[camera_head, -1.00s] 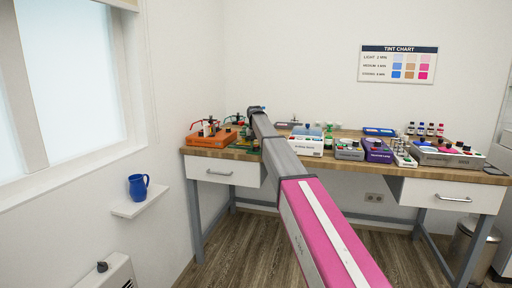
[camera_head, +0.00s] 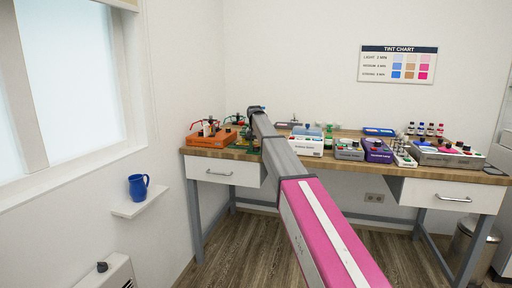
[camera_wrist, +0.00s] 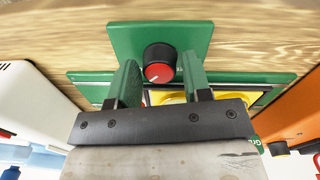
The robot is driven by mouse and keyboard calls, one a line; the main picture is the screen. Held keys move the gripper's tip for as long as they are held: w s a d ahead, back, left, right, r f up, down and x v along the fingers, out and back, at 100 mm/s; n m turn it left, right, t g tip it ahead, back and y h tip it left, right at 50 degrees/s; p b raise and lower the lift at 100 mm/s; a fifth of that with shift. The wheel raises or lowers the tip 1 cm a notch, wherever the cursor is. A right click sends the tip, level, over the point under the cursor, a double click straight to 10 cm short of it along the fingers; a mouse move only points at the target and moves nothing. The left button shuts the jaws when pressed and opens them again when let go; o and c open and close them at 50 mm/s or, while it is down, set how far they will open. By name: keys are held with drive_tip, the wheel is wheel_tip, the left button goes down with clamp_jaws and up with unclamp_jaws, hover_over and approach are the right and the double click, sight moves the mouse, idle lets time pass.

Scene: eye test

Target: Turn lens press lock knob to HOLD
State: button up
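The knob (camera_wrist: 160,57) shows in the wrist view as a short black cylinder with a red cap and a white pointer line. It stands on a green plate (camera_wrist: 120,38) of the green device, which I take to be the lens press. My gripper (camera_wrist: 160,66) is open, with one finger on either side of the knob. I cannot tell whether the fingers touch it. A yellow part (camera_wrist: 172,97) shows between the fingers, partly hidden by my gripper. No lettering by the knob is readable. In the head view my arm hides most of the green device (camera_head: 247,146).
An orange device (camera_head: 210,138) stands left of the green one and a white box (camera_head: 305,145) stands right of it, both close by. More devices and bottles fill the right of the wooden bench (camera_head: 484,174). A blue mug (camera_head: 138,187) sits on a wall shelf.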

wheel_tip(320, 180, up, 11)
drive_tip(key=shift+a+f, duration=0.15)
drive_tip(key=shift+a, duration=0.05)
idle(0.6)
